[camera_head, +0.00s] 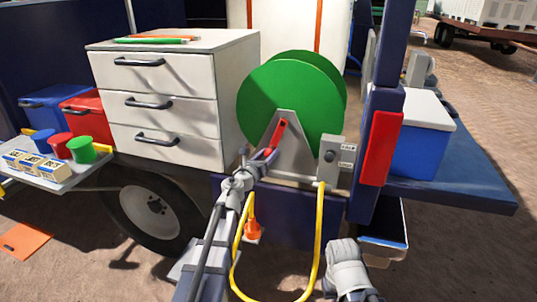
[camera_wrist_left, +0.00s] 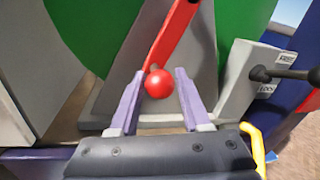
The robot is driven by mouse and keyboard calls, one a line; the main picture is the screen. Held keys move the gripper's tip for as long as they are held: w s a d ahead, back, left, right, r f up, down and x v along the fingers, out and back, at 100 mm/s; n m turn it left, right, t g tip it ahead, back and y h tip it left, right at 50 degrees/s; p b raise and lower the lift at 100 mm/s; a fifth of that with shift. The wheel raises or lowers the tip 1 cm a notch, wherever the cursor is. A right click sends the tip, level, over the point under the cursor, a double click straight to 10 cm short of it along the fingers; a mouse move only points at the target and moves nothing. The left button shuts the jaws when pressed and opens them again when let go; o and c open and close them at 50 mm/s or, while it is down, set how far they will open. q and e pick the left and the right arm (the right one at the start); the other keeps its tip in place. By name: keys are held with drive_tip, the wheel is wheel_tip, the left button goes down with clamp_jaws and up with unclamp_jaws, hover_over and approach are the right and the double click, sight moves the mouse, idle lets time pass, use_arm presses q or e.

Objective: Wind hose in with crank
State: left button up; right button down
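The green hose reel (camera_head: 300,95) stands on a grey bracket (camera_head: 290,150) on the cart's bed. A red crank arm (camera_head: 279,135) slants down across its front and ends in a red ball knob (camera_wrist_left: 158,84). My left gripper (camera_head: 268,155) is at the lower end of the crank. In the left wrist view its two fingers (camera_wrist_left: 160,95) stand on either side of the knob, with a slight gap showing at the right. The yellow hose (camera_head: 320,240) hangs in a loop below the reel. My right gripper (camera_head: 348,268) is low at the right; its fingers are not clear.
A grey control box (camera_head: 333,160) with a lever stands right of the reel. A red panel (camera_head: 381,148) is on the blue post. A white drawer cabinet (camera_head: 165,100) stands left. An orange piece (camera_head: 252,230) is near the hose's hanging end. A blue cooler (camera_head: 420,140) is at right.

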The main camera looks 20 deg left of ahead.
use_arm(q)
clamp_jaws()
idle(1.0)
